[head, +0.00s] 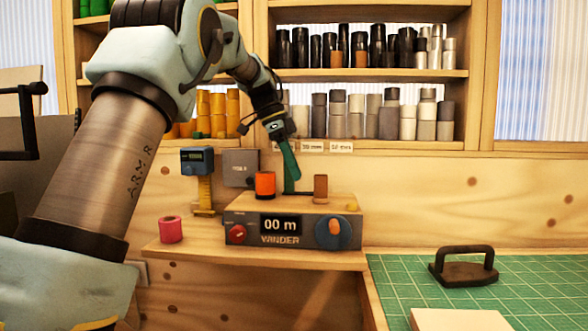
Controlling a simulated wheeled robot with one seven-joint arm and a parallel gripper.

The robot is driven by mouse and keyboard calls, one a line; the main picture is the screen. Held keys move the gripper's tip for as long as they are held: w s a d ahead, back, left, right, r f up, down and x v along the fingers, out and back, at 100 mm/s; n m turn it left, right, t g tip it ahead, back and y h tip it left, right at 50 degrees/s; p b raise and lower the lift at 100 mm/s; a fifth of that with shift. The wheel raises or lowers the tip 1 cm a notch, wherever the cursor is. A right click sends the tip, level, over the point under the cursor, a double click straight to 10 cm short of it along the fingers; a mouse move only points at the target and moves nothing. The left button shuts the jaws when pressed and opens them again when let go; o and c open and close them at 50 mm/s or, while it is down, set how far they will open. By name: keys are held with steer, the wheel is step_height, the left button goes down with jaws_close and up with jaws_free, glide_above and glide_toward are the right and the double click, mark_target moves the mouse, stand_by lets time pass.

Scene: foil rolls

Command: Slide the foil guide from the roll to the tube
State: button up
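The winder (292,230) stands on the wooden shelf, its display reading 00 m. An orange roll (265,185) stands upright on its top at the left, and a bare brown tube (320,188) stands at the right. A slim dark-green upright piece (291,170), which looks like the foil guide, stands between them, nearer the roll, with its foot on the winder's top. My gripper (281,135) is at the upper end of this piece, pointing down. The fingers are small and dark, so I cannot tell whether they grip it or only touch it.
A pink roll (171,229) sits on the shelf at the left. A green cutting mat (400,285) with a black handled weight (464,267) lies at the right. Racks of rolls line the back.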

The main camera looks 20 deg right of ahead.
jaws_close()
stand_by(1.0)
